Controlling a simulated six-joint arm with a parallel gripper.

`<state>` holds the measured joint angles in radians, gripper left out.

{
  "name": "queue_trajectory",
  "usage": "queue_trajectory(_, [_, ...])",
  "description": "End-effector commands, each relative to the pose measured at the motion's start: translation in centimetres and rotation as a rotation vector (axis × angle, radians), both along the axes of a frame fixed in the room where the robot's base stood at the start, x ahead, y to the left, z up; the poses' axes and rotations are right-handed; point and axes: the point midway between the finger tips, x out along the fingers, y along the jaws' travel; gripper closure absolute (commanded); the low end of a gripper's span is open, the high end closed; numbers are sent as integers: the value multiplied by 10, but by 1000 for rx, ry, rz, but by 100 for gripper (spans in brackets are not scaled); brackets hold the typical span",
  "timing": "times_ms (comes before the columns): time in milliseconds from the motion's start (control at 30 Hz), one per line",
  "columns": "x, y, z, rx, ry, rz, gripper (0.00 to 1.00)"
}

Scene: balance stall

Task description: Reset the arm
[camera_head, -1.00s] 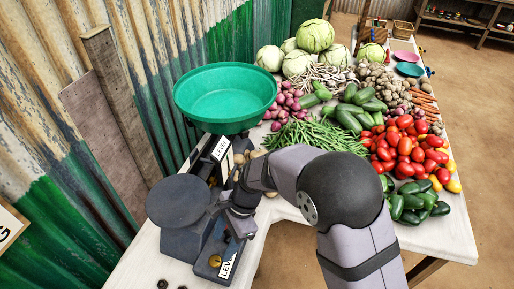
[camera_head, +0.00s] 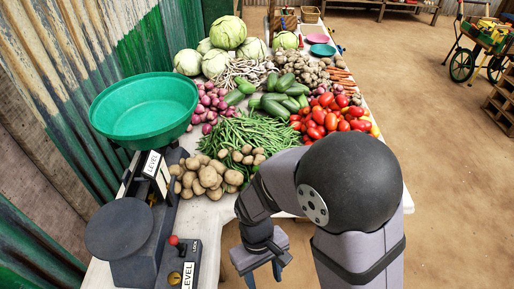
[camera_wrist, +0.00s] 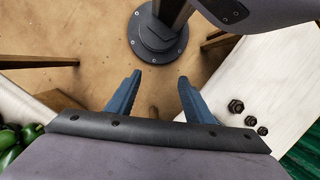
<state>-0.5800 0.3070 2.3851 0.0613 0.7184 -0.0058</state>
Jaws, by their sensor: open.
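My gripper (camera_head: 264,274) hangs at the front edge of the table, right of the balance. Its jaws point down and are partly cut off by the picture's bottom. In the wrist view, the two blue fingers of my gripper (camera_wrist: 160,79) stand apart with nothing between them, over the brown floor. The balance stands at the left of the table, with a green bowl (camera_head: 145,110) and a dark round plate (camera_head: 118,228). The bowl looks empty and the plate bare. A grey lock box (camera_head: 178,268) with a red knob is at its front.
Potatoes (camera_head: 205,176), green beans (camera_head: 248,132), tomatoes (camera_head: 328,118) and other vegetables cover the table behind my arm. Several dark hex weights (camera_wrist: 236,106) lie on the white tabletop in the wrist view. Open floor (camera_head: 450,180) lies to the right.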

Motion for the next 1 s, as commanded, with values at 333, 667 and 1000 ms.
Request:
queue_trajectory(333, [28,-97,57,42,-208,-373,53])
queue_trajectory(667, [42,-129,70,43,-271,-528,53])
queue_trajectory(1000, [42,-129,70,43,-271,-531,53])
